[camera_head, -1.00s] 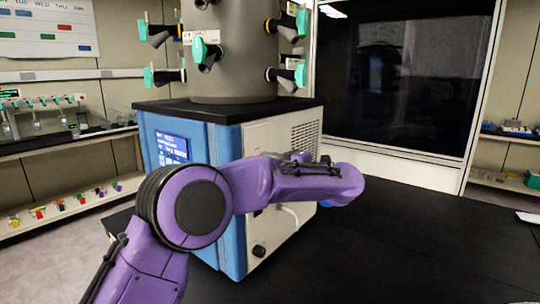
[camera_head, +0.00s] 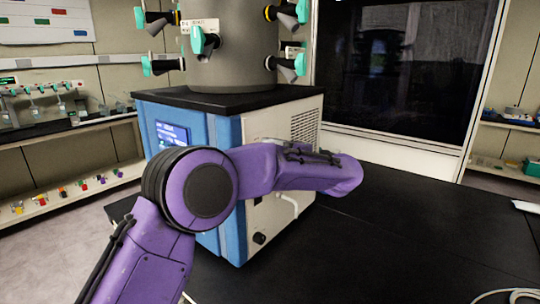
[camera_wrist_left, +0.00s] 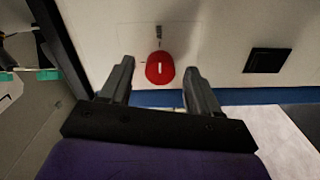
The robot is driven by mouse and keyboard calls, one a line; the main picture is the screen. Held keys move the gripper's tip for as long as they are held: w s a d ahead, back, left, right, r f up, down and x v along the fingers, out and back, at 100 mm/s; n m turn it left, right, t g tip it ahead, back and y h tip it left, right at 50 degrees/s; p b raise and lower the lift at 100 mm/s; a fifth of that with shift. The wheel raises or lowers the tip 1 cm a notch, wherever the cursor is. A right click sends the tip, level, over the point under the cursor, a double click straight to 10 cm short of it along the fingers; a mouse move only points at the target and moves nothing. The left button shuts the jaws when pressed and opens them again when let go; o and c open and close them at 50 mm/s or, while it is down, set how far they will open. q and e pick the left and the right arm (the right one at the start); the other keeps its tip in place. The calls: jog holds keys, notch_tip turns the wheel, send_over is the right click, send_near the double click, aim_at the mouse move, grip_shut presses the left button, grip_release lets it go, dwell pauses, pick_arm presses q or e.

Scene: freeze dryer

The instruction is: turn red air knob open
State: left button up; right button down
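The red air knob (camera_wrist_left: 160,68) is a round red disc with a short white mark, on the pale side panel of the freeze dryer. In the left wrist view it shows between and just beyond the fingertips of my left gripper (camera_wrist_left: 157,72). The gripper is open, with its two dark fingers apart and nothing held. In the head view my purple left arm crosses in front of the freeze dryer (camera_head: 283,127); the knob and the left gripper are hidden there. My right gripper is not in view.
A grey cylinder (camera_head: 232,50) with several teal-handled valves tops the dryer. A dark glass-fronted cabinet (camera_head: 405,75) stands behind. A dark square (camera_wrist_left: 268,60) sits on the panel right of the knob.

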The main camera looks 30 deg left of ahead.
pick_arm(q)
jog(key=d+b, duration=0.2)
jog(key=d, duration=0.8)
jog(key=shift+s+d, duration=0.3)
jog(key=shift+s, duration=0.1)
